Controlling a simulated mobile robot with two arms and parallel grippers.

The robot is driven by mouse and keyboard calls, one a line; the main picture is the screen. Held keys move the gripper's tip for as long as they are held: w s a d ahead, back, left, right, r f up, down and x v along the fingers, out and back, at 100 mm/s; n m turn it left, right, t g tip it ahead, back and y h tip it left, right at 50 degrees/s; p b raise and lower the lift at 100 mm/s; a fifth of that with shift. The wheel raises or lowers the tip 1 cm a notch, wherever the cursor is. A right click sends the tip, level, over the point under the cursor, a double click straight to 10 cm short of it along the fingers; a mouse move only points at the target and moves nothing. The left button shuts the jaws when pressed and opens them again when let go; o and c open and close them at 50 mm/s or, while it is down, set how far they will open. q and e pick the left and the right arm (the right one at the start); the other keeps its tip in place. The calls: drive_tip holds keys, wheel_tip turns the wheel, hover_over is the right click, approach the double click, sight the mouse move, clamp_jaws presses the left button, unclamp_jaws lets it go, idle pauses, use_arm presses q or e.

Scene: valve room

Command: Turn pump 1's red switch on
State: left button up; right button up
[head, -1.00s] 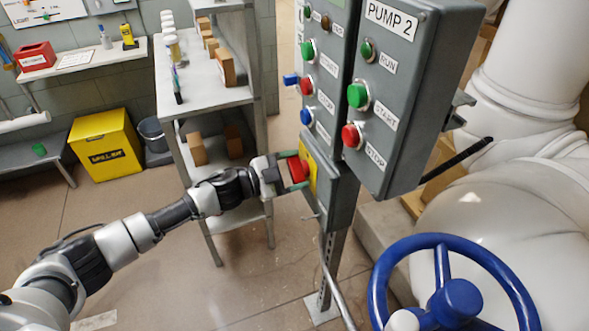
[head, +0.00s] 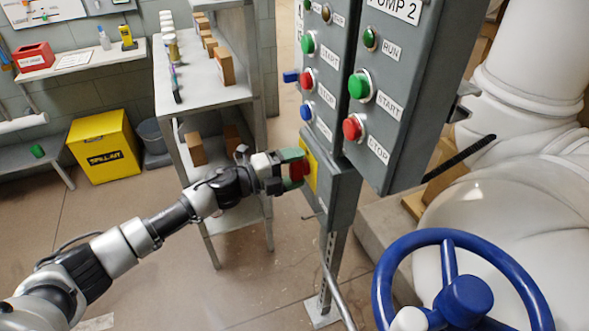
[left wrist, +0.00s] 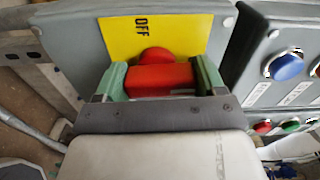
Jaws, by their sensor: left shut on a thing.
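Pump 1's red switch (head: 297,171) sits on a yellow plate (head: 310,172) on a grey box below the left panel. My left gripper (head: 293,169), with green fingers, is shut on the red handle. The left wrist view shows the red handle (left wrist: 162,79) between both fingers, with its round red base behind it. The yellow plate (left wrist: 185,35) there bears the word OFF, which appears sideways to the gripper. The ON marking is not visible. My right gripper is in neither view.
The Pump 2 panel (head: 399,85) juts out close to the right of the switch box. A blue handwheel (head: 385,285) stands at lower right, in front of white pipes. A shelf rack (head: 207,98) stands behind my left arm. The floor at lower middle is mostly clear.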

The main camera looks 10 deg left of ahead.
use_arm(q)
drive_tip(key=shift+m, duration=0.5)
drive_tip(key=o, duration=0.9)
drive_tip(key=b+v, duration=0.2)
drive_tip(key=v, duration=0.8)
drive_tip(key=shift+s+a, duration=0.3)
drive_tip(key=shift+s, duration=0.05)
